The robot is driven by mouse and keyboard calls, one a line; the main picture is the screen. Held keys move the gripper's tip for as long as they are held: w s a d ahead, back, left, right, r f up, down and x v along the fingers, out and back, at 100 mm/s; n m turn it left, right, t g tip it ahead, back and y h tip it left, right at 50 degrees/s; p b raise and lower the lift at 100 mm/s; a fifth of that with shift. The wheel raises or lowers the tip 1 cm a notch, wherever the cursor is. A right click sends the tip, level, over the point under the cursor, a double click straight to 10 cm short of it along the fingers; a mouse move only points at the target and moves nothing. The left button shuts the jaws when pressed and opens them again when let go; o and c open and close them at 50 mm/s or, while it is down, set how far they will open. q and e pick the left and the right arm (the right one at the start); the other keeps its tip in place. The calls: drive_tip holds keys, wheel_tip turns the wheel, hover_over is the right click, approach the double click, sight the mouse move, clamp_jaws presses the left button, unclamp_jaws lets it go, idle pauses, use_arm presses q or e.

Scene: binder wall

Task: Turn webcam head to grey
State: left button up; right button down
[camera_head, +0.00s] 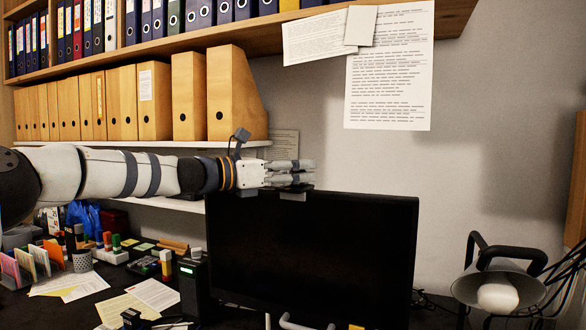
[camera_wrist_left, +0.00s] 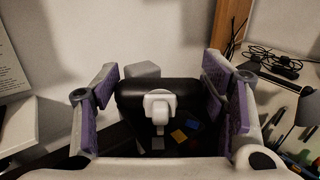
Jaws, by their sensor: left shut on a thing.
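My left gripper (camera_head: 298,172) reaches in from the left just above the top edge of the black monitor (camera_head: 312,255). In the left wrist view the webcam head (camera_wrist_left: 130,97), black and rounded with a white piece on it, sits between my two purple-padded fingers. The left gripper is shut on it. In the head view the fingers mostly hide the webcam. A grey block (camera_wrist_left: 142,70) shows just behind the webcam head in the wrist view; I cannot tell what it is. My right gripper is not in view.
Shelves with brown binders (camera_head: 230,100) run above my left arm. Printed sheets (camera_head: 390,90) hang on the wall. A desk lamp (camera_head: 500,265) stands right of the monitor. Stationery, papers (camera_head: 150,295) and a black box (camera_head: 193,290) crowd the desk at left.

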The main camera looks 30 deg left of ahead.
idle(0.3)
use_arm(q)
drive_tip(key=o, duration=1.2)
drive_tip(key=shift+c, duration=0.2)
drive_tip(key=v, duration=0.7)
drive_tip(key=shift+s, duration=0.2)
drive_tip(key=shift+a+f, duration=0.1)
drive_tip(key=shift+a, duration=0.05)
